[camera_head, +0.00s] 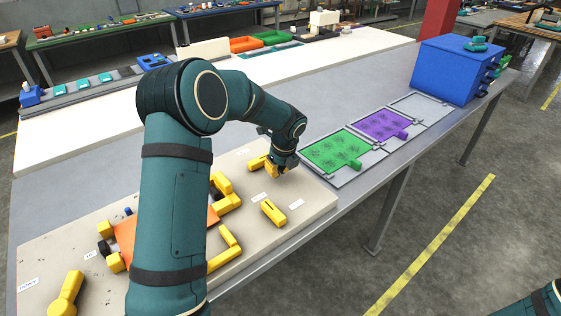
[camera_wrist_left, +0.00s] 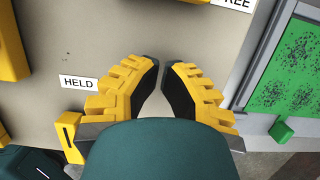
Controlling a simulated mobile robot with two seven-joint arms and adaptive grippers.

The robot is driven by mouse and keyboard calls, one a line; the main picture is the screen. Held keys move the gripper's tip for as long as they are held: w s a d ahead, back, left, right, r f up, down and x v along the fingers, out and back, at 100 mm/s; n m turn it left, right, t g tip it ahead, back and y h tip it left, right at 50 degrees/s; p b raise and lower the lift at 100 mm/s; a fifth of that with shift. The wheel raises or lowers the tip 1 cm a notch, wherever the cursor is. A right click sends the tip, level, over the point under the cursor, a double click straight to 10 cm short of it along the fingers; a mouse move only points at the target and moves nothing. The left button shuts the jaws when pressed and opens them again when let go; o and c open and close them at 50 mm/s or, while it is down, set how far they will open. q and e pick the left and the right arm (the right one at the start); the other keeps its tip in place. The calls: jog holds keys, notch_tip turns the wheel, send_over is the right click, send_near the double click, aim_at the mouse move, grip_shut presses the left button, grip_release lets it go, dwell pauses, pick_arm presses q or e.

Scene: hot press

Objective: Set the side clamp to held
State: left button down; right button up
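My left gripper (camera_head: 277,173) is over the right end of the beige board, pointing down. In the left wrist view, the fingers (camera_wrist_left: 161,68) have a narrow gap with bare board showing between the dark pads; nothing is held. A yellow piece (camera_head: 257,162) is close beside the gripper in the head view. A slotted yellow block (camera_head: 274,212) sits nearer the front edge; it also shows in the wrist view (camera_wrist_left: 67,135), partly covered. Which piece is the side clamp is unclear.
Other yellow clamp parts (camera_head: 228,250) stand around an orange plate (camera_head: 124,238), partly hidden behind my left arm. Green (camera_head: 338,151) and purple (camera_head: 383,125) panels in grey frames lie to the right. A blue box (camera_head: 447,70) stands at the far right of the table.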

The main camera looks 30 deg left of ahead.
aim_at(260, 162)
pick_arm(q)
jog(key=shift+w+a+f, duration=0.1)
jog(key=shift+w+a, duration=0.15)
jog(key=shift+a, duration=0.4)
jog(key=shift+w+a+f, duration=0.1)
jog(key=shift+w+a, duration=0.2)
jog(key=shift+a, duration=0.3)
jog(key=shift+w+a+f, duration=0.1)
jog(key=shift+w+a, duration=0.15)
jog(key=shift+a, duration=0.4)
jog(key=shift+r, duration=0.1)
jog(key=shift+w+n, duration=0.15)
jog(key=shift+n, duration=0.15)
